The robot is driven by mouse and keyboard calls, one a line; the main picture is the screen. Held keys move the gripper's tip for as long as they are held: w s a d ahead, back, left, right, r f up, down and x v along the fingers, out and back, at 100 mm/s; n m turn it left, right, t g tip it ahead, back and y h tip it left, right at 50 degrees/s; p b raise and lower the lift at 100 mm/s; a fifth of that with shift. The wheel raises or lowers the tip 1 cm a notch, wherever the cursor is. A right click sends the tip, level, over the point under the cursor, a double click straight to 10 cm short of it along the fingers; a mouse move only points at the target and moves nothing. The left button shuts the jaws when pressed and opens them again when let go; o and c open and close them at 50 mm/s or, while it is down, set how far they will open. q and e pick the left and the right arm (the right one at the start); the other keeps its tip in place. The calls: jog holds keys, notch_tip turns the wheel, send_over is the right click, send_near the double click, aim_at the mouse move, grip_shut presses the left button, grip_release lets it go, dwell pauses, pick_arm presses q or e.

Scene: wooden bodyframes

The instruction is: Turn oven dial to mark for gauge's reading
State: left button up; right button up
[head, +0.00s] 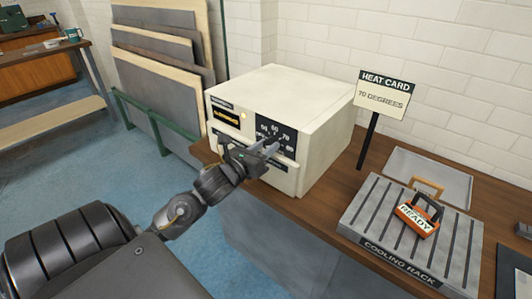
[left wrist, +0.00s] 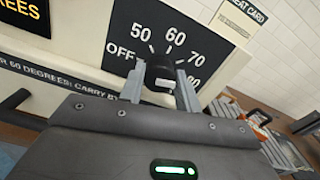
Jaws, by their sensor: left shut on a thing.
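The cream oven (head: 315,105) stands on the wooden bench with a black dial panel (head: 291,134) on its front. My left gripper (head: 268,152) is in front of that panel. In the left wrist view the black dial (left wrist: 160,72) sits between the fingers of my left gripper (left wrist: 160,90), which are shut on it. Marks OFF, 50, 60 and 70 read clearly around it; the lowest right mark is partly covered by a finger. I cannot tell where the dial points. A dark gauge window (head: 227,115) with small amber writing is left of the panel; its reading is too small.
A heat card (head: 382,95) on a post reads 70 DEGREES. Right of it are a metal tray (head: 455,181) and a grey cooling rack (head: 362,224) holding an orange item (head: 416,217) labelled READY. Boards (head: 160,75) lean on the wall at left.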

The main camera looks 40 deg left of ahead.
pick_arm(q)
jog(key=shift+f+m+b, duration=0.15)
jog(key=shift+m+b, duration=0.15)
jog(key=shift+m, duration=0.2)
jog(key=o, duration=1)
jog(key=shift+c, duration=0.2)
